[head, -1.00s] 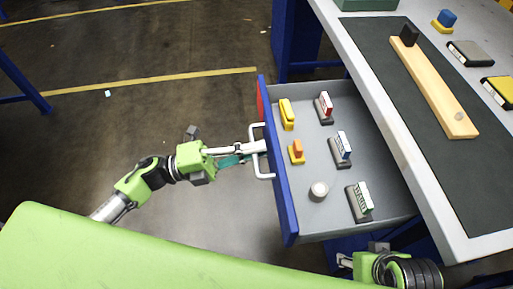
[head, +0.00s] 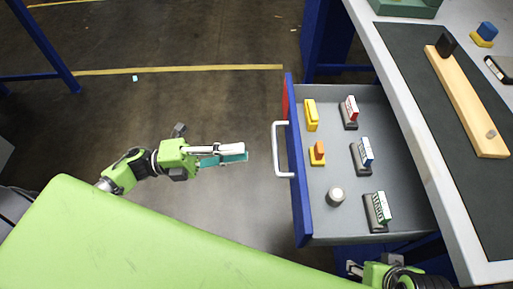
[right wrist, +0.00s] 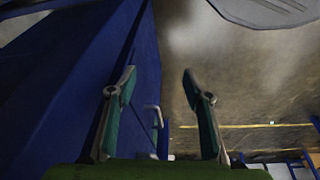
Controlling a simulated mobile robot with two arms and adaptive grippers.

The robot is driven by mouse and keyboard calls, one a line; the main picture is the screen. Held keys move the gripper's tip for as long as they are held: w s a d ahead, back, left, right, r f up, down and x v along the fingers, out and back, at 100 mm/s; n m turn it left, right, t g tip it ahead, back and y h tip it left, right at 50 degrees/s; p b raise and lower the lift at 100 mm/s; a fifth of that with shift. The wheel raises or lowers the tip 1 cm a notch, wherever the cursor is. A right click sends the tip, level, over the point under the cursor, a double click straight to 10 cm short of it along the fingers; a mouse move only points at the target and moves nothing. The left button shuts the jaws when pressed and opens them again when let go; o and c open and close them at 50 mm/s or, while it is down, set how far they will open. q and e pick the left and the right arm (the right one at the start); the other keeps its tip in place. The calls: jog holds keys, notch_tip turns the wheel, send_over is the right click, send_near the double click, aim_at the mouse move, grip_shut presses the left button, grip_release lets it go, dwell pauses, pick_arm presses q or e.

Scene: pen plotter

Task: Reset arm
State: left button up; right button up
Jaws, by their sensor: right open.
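My left gripper (head: 232,153) is left of the open drawer (head: 299,185), clear of its white handle (head: 279,150). Its fingers overlap in the head view, so their gap is unclear, and nothing shows held in them. My right gripper is at the lower right of the head view (head: 354,268), by the drawer's near side. In the right wrist view (right wrist: 156,85) its two fingers are apart with nothing between them. A blue panel stands left of them.
The drawer holds several stamps, including a yellow one (head: 311,114), and a small round jar (head: 336,196). The workbench (head: 408,150) with a dark mat and wooden bar is to the right.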

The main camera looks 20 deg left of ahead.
pick_arm(q)
jog(key=shift+v, duration=1.1)
jog(key=shift+w, duration=0.1)
